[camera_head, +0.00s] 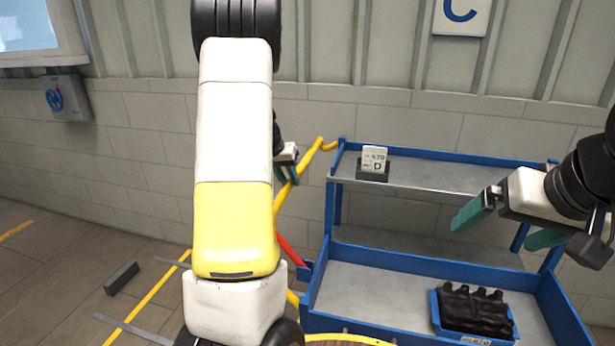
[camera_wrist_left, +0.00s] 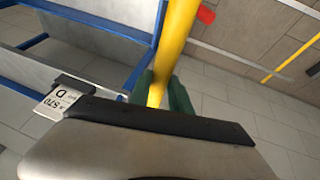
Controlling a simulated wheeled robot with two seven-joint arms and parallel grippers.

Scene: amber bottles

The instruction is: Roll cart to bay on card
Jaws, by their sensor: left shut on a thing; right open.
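The blue cart (camera_head: 335,205) has a grey upper shelf and a lower tray. Its yellow handle (camera_head: 310,160) rises at the cart's left side; the handle also shows in the left wrist view (camera_wrist_left: 175,45). My left gripper (camera_head: 287,178) is shut on the yellow handle; its green fingers (camera_wrist_left: 163,97) lie on both sides of the bar. A white card (camera_head: 375,158) with a large D stands in a dark holder on the upper shelf. It also shows upside down in the left wrist view (camera_wrist_left: 57,102). My right gripper (camera_head: 497,235) is open and empty above the cart's right side.
A blue bin (camera_head: 440,322) of dark bottles stands in the lower tray. A wall sign (camera_head: 460,15) reads C. Yellow floor lines (camera_head: 150,297) and a dark block (camera_head: 121,278) lie left of the cart. A grey wall box (camera_head: 68,98) hangs at left. My left arm hides part of the floor.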

